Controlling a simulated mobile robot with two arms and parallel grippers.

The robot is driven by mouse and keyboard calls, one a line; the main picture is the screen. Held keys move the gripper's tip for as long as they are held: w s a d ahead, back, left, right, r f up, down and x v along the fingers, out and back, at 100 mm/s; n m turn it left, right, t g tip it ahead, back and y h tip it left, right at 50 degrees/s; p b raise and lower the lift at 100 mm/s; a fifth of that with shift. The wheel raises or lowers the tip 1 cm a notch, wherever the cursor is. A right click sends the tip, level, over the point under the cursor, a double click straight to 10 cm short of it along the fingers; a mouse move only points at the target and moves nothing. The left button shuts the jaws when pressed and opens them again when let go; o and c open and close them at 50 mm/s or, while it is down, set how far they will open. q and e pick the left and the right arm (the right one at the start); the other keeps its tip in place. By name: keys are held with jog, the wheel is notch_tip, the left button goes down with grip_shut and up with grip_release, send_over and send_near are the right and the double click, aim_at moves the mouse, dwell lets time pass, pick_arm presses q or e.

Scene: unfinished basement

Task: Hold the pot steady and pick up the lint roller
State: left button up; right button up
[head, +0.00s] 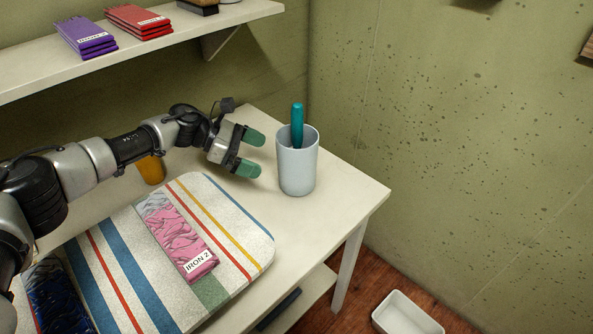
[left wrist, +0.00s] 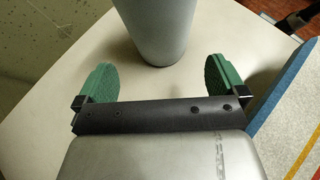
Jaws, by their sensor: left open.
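The pot is a light grey-white cup (head: 297,168) standing upright on the table near its right corner. In the left wrist view the pot (left wrist: 156,28) is just ahead of the fingers, with only its lower part showing. A teal handle, apparently the lint roller (head: 297,124), sticks up out of the pot; its lower part is hidden inside. My left gripper (head: 256,153) is open and empty, with green fingertips pointing at the pot from its left. It also shows in the left wrist view (left wrist: 161,83), fingers apart and not touching the pot. My right gripper is not in view.
A striped ironing pad (head: 243,226) on the table (head: 347,190) holds a pink folded cloth (head: 178,236) labelled IRON 2 and a dark blue one. An orange object (head: 151,170) stands behind my left arm. A shelf (head: 150,47) hangs above. A white bin (head: 407,314) is on the floor.

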aim_at(284, 171)
pick_arm(q)
jog(key=shift+d+f+b, duration=0.1)
jog(key=shift+f+b, duration=0.2)
jog(key=shift+f, duration=0.4)
jog(key=shift+d+f, duration=0.25)
jog(key=shift+d, duration=0.35)
jog(key=b+x, duration=0.2)
jog(key=x, duration=0.4)
jog(key=shift+d+f, duration=0.15)
jog(key=shift+f, duration=0.15)
jog(key=shift+d+b, duration=0.3)
jog(key=shift+d+f+b, duration=0.15)
jog(key=shift+d+b, duration=0.15)
jog(key=shift+d, duration=0.05)
jog(key=shift+d+f, duration=0.1)
jog(key=shift+d, duration=0.2)
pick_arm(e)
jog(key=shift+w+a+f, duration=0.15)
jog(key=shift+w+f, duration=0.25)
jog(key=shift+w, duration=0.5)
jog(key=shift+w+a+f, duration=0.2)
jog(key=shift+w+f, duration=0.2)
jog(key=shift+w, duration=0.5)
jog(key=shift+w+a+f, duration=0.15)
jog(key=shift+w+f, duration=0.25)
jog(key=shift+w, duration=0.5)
pick_arm(q)
jog(key=shift+c, duration=0.2)
